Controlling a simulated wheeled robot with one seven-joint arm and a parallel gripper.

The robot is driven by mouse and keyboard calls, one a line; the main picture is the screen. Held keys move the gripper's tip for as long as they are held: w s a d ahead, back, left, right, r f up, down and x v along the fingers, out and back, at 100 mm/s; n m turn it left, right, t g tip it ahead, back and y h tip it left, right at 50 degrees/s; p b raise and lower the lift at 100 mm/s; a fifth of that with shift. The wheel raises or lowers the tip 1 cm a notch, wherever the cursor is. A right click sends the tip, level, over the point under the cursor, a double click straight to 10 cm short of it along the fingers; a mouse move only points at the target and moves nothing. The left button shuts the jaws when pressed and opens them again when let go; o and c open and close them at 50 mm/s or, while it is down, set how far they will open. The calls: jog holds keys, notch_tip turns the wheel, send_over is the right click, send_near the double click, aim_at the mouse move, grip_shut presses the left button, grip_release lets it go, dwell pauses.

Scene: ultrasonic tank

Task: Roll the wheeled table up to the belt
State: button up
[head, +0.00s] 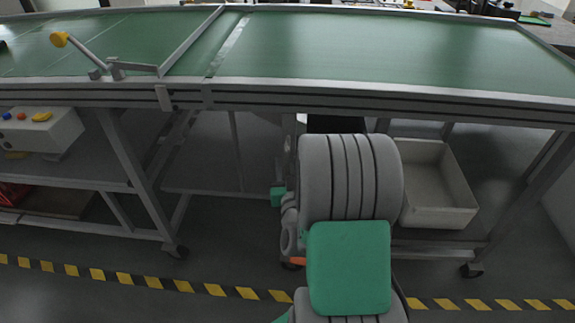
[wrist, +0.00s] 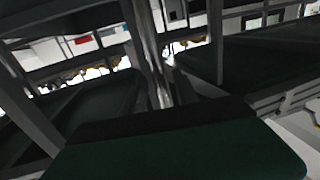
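In the head view, a green belt surface (head: 390,50) with a metal rim spans the top. A pale seam crosses it left of centre, between a left green section (head: 150,40) and the right one. Castors show below both, one at the left frame (head: 175,250) and one at the right frame (head: 471,270). I cannot tell for sure which section is the wheeled table. My grey and green arm reaches under the front edge and hides what is behind it.
A yellow-knobbed lever (head: 60,39) stands on the left section. A control box (head: 40,130) with coloured buttons hangs at the left. A pale bin (head: 435,215) sits on the right lower shelf. Yellow-black tape (head: 215,290) crosses the open floor in front.

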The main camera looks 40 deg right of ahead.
jog(key=shift+s, duration=0.1)
jog(key=b+v, duration=0.2)
jog(key=v, duration=0.5)
jog(key=shift+s+a, duration=0.2)
jog(key=shift+s, duration=0.05)
